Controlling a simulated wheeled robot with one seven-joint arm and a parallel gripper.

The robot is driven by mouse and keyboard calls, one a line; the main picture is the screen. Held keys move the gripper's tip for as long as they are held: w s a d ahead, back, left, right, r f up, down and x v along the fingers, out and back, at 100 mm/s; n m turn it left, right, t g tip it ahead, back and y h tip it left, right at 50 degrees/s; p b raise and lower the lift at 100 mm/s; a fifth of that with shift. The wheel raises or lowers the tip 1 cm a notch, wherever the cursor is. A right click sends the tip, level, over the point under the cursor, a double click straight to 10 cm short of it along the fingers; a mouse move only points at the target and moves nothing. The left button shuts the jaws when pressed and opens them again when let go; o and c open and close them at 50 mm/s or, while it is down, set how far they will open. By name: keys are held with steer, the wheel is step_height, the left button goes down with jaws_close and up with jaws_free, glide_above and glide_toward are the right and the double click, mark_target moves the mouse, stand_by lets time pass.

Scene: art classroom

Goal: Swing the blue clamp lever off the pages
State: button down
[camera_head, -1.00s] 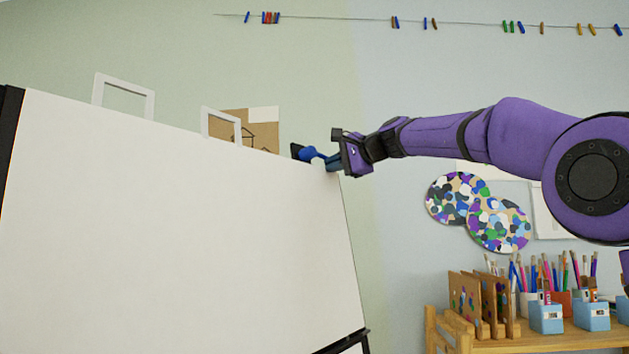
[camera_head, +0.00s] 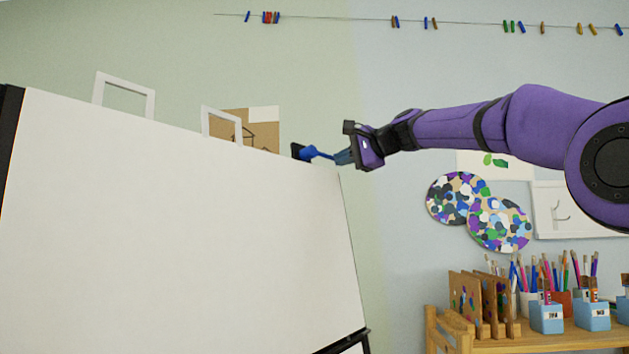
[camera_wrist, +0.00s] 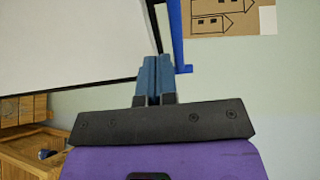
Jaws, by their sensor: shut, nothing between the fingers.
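The blue clamp lever (camera_head: 318,153) sits at the top right corner of the big white pages (camera_head: 180,220), beside a black clamp part (camera_head: 299,151). Its arm points right, towards my gripper (camera_head: 342,157). In the wrist view the lever (camera_wrist: 176,35) is a long blue bar with a short bent end, running alongside the dark edge of the white pages (camera_wrist: 70,40). My gripper (camera_wrist: 157,60) is shut with nothing between its blue-grey fingers. The fingertips are close to the lever's side; I cannot tell whether they touch it.
Two white frame handles (camera_head: 124,97) stand above the easel's top edge. A wooden shelf (camera_head: 500,346) with brushes and blue boxes (camera_head: 546,318) stands lower right. Round paint-spotted palettes (camera_head: 499,224) hang on the wall. Space right of the easel is open.

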steer(key=v, duration=0.6)
stand_by(0.5)
stand_by(0.3)
steer(key=s+d+f+n+g+h, duration=0.1)
steer(key=s+d+f+h, duration=0.3)
steer(key=s+f, duration=0.9)
steer(key=s+d+f+n+g+h, duration=0.2)
steer(key=s+d+f+n+h, duration=0.2)
steer(key=s+d+f, duration=0.6)
steer(key=s+d+f+n+g+h, duration=0.1)
steer(key=s+d+f+h, duration=0.3)
steer(key=s+f, duration=1.3)
steer(key=d+f+n, duration=0.1)
steer(key=d, duration=0.3)
steer(key=shift+s+h, duration=0.3)
